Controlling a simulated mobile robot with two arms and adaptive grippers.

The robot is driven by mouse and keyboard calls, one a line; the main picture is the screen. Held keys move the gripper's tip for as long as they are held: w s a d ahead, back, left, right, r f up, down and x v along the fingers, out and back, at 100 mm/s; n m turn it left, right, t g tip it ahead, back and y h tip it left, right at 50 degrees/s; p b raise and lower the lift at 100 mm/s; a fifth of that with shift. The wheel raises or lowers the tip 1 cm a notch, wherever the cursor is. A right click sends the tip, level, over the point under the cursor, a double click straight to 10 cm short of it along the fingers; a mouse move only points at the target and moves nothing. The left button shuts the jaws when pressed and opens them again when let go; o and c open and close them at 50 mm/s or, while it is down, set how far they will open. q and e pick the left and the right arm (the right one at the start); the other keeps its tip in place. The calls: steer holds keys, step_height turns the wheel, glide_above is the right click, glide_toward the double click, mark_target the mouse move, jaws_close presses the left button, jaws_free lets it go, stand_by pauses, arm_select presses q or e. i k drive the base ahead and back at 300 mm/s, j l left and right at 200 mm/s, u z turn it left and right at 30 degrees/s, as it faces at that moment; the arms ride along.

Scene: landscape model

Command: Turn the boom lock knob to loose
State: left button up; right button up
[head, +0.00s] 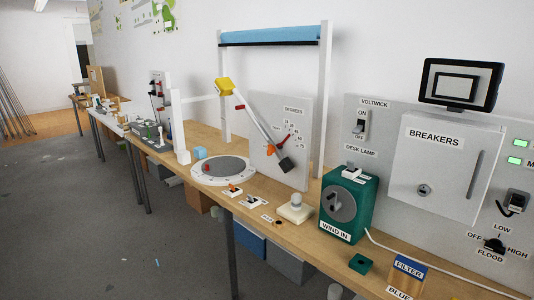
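A white boom arm (254,123) slants down to the right from a yellow head (224,87) to a dark block (286,165). It crosses a grey panel (291,112) labelled DEGREES with a dial. A small red part (240,107) sits below the yellow head, and a red pointer (282,140) lies by the dial. I cannot tell which part is the boom lock knob, and no loose or tight label is readable. Neither of my grippers is in view.
A round white turntable (224,180) with a grey disc lies below the boom. White posts (324,90) carry a blue roll (270,35). A green winch box (347,205), labelled WIND IN, and a breaker panel (440,165) stand to the right. Grey floor (80,220) is open at left.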

mark_target(271, 149)
steer(key=i+j+u, duration=0.1)
steer(key=i+j, duration=1.15)
steer(key=i, duration=0.15)
